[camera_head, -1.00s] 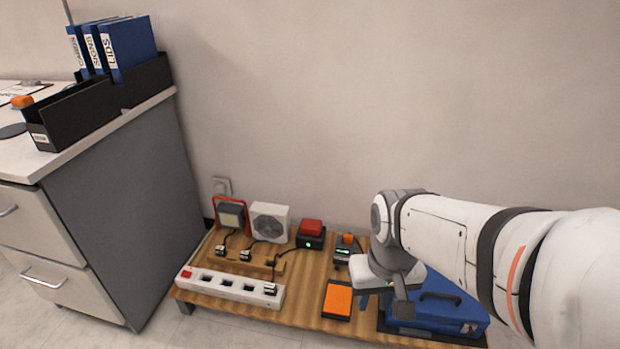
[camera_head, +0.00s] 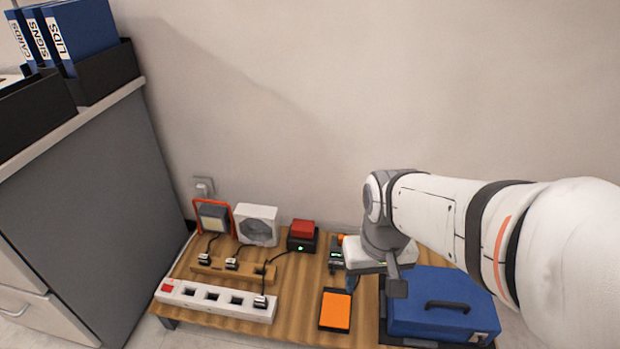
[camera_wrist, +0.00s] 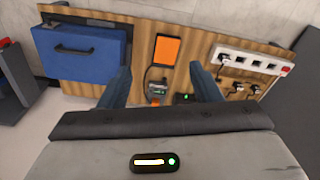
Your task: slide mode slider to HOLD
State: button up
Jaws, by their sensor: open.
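A small dark device with an orange part on top and a lit green display (camera_head: 337,254) stands on the wooden board, partly hidden by my wrist in the head view. I take it for the laser marker. It also shows in the wrist view (camera_wrist: 157,88), between and beyond my fingers. The mode slider and its labels are too small to make out. My gripper (camera_wrist: 160,70) is open, with its two blue-grey fingers apart and nothing visible held between them. In the head view the fingers are mostly hidden behind my wrist.
An orange pad (camera_head: 335,310) lies in front of the device. A blue case (camera_head: 430,309) is to its right. A red-button box (camera_head: 302,236), white fan unit (camera_head: 256,225) and power strip (camera_head: 215,299) are to its left. The wall is behind.

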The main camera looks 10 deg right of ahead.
jog(key=shift+f, duration=0.5)
jog(key=shift+r, duration=0.1)
jog(key=shift+c, duration=0.5)
